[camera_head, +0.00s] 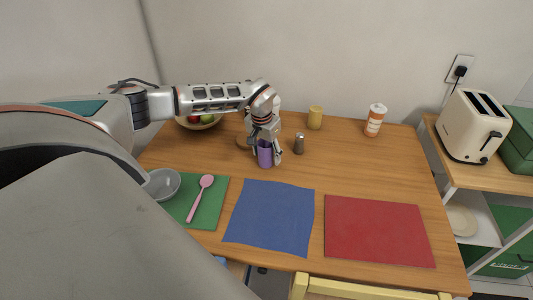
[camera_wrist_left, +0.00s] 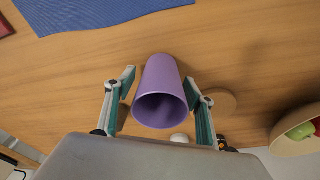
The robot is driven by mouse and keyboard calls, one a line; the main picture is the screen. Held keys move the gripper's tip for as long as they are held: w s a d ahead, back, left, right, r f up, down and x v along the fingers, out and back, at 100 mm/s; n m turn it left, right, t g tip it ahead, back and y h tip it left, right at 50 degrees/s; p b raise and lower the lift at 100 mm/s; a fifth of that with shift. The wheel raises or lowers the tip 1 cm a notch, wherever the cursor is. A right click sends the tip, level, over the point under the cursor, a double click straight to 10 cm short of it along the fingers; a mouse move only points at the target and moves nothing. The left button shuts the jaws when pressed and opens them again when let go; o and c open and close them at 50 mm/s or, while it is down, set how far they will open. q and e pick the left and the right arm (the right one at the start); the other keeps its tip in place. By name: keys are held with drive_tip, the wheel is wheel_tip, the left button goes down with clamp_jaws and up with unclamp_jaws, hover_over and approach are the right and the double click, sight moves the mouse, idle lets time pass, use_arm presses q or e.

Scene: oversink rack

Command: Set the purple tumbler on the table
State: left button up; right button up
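The purple tumbler (camera_head: 265,154) stands on the wooden table (camera_head: 340,165), behind the blue placemat. My left gripper (camera_head: 266,156) reaches down over it with a finger on either side. In the left wrist view, the tumbler (camera_wrist_left: 161,92) shows between the fingers with its open mouth toward the camera. The fingers of the left gripper (camera_wrist_left: 160,85) are open. A gap shows beside the left-hand finger; the right-hand finger is very close, and I cannot tell if it touches. My right gripper is not in view.
Behind stand a pepper shaker (camera_head: 299,143), a yellow cup (camera_head: 315,117), a pill bottle (camera_head: 375,119) and a fruit bowl (camera_head: 199,123). In front lie green, blue (camera_head: 270,217) and red (camera_head: 378,231) placemats. A grey bowl (camera_head: 162,184) and pink spoon (camera_head: 199,199) are left. Right of the shaker, the table is clear.

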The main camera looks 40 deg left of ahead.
use_arm(q)
wheel_tip(320, 180, up, 12)
drive_tip(key=s+p, duration=0.1)
drive_tip(key=shift+s+d, duration=0.15)
drive_tip(key=shift+s, duration=0.25)
idle(0.7)
